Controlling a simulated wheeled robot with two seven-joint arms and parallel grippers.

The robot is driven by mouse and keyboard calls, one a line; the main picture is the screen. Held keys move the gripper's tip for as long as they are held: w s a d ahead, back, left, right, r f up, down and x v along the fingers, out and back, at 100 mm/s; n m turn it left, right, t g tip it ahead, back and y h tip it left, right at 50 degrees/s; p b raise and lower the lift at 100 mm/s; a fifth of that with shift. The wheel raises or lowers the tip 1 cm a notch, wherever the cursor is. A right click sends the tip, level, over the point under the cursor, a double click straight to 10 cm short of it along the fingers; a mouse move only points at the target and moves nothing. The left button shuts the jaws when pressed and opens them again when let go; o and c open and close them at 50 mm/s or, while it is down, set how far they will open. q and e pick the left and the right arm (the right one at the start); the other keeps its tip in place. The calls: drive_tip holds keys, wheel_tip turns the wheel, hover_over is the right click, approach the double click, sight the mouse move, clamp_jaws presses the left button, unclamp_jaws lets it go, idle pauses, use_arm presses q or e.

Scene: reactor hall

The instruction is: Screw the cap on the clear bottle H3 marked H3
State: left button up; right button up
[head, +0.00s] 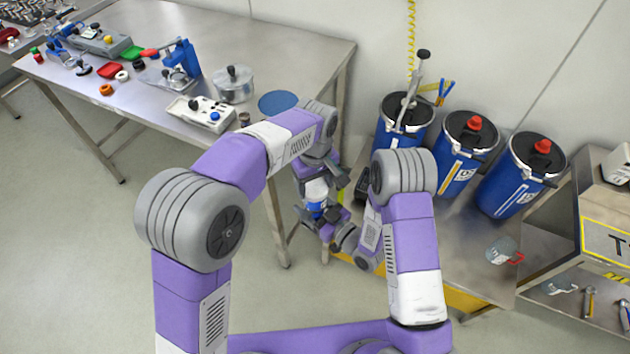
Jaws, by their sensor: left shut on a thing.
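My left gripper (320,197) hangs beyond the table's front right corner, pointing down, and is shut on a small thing. A small white and blue shape (316,189) shows there, but I cannot tell whether it is the bottle H3, and no H3 mark is readable. The cap cannot be made out. My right gripper (334,229) is just below, close to the left one. My arm links crowd it, so its jaws are not clear.
A steel table (150,30) holds a metal pot (232,84), a blue disc (278,103), a white device (198,113) and a blue clamp (181,60). At right stand three blue lidded vessels (521,180) and a clear jug with a red handle (500,251). Floor at left is free.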

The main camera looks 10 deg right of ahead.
use_arm(q)
drive_tip(key=shift+f, duration=0.5)
idle(0.3)
